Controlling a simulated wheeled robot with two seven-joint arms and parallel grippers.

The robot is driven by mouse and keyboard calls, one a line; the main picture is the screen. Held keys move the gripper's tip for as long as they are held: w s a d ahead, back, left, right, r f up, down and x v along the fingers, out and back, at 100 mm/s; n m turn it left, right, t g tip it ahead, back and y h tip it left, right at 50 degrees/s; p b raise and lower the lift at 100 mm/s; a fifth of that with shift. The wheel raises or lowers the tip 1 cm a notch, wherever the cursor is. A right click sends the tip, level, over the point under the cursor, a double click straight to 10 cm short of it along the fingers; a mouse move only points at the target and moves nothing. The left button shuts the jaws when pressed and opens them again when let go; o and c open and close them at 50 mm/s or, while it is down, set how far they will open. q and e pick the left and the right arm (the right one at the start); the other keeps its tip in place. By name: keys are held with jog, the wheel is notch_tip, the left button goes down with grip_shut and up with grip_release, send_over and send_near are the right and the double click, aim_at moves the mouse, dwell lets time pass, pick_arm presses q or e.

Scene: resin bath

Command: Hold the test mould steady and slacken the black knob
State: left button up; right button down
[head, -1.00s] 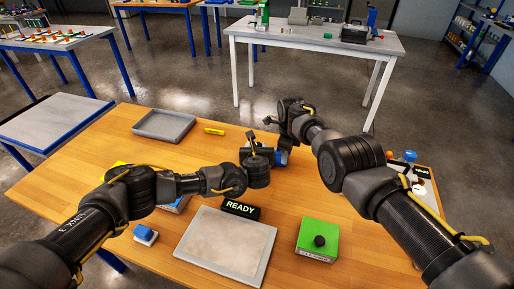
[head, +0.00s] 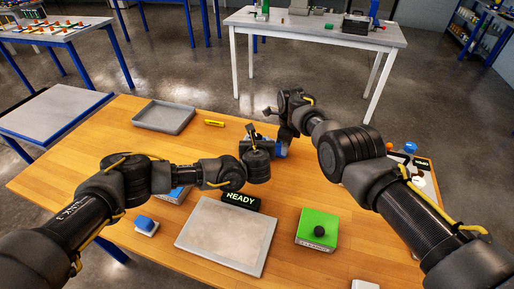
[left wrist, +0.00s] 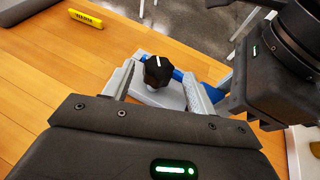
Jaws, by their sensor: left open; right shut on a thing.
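The black knob (left wrist: 157,72) stands on the pale grey test mould (left wrist: 170,97), which has a blue part beside it. In the left wrist view my left gripper (left wrist: 160,88) is open, with one finger on each side of the knob and no clear contact. In the head view my left gripper (head: 255,146) is over the mould, largely hiding it; some of the mould's blue part (head: 281,151) shows. My right gripper (head: 285,136) comes down on the mould's far right side and is shut on it. Its fingertips are hard to see.
A grey tray (head: 164,117) and a yellow marker (head: 214,123) lie behind on the wooden table. In front are a READY sign (head: 240,199), a grey plate (head: 226,236), a green box with a black button (head: 317,227) and a blue-topped block (head: 146,225).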

pick_arm(q)
jog(key=v, duration=0.9)
jog(key=shift+s+r, duration=0.15)
jog(key=shift+s, duration=0.25)
jog(key=w+d+r+m+g+h, duration=0.1)
jog(key=w+r+m+g+h, duration=0.35)
jog(key=w+m, duration=0.5)
jog(key=s+a+r+n+g+y, duration=0.2)
jog(key=a+r+n+g, duration=0.1)
jog(key=a+g, duration=0.15)
jog(key=shift+g, duration=0.4)
jog(key=x, duration=1.2)
jog(key=shift+w+d, duration=0.3)
jog(key=c, duration=1)
jog(key=shift+n, duration=0.25)
